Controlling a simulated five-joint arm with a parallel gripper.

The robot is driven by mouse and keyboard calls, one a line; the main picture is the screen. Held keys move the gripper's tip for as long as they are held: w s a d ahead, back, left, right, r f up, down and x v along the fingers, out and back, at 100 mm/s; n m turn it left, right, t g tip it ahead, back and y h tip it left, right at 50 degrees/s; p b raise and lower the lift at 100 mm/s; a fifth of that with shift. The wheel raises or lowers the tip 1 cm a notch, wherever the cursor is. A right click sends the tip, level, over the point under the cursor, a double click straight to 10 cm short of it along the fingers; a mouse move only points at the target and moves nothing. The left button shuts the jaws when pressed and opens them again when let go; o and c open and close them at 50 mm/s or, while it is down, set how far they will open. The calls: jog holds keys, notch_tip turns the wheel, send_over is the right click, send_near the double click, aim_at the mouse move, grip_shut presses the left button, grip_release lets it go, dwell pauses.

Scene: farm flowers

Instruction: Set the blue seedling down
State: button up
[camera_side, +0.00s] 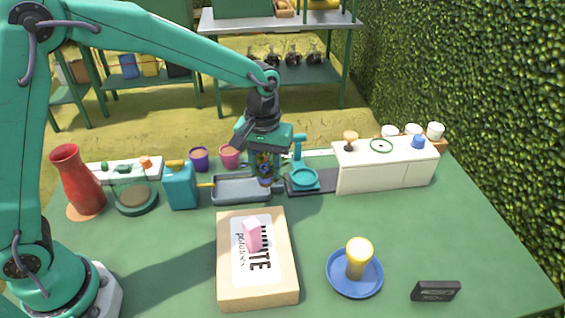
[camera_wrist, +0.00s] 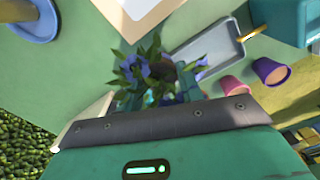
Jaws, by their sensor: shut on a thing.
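My gripper (camera_side: 265,172) is shut on the blue seedling, above the work table. In the wrist view the blue seedling (camera_wrist: 138,70) shows as green leaves with blue flowers in front of the jaws. In the side view it is small and mostly hidden by the jaws. The grey tray (camera_side: 240,189) is just below and left of the gripper in the side view. It also shows in the wrist view (camera_wrist: 208,50). I cannot tell whether the seedling touches anything below.
A purple pot (camera_side: 199,159) and a pink pot (camera_side: 229,156) stand behind the tray. A blue watering can (camera_side: 180,187) is left of it, a teal scale (camera_side: 304,179) right. A cardboard box (camera_side: 258,290) and blue plate (camera_side: 355,285) are in front.

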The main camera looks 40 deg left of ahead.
jog(key=shift+f, duration=4.85)
jog(key=shift+f, duration=0.2)
jog(key=o, duration=1.1)
jog(key=shift+c, duration=0.2)
jog(key=shift+r, duration=0.15)
notch_tip(320, 180, up, 11)
jog(key=shift+r, duration=0.55)
jog(key=shift+a+r, duration=0.1)
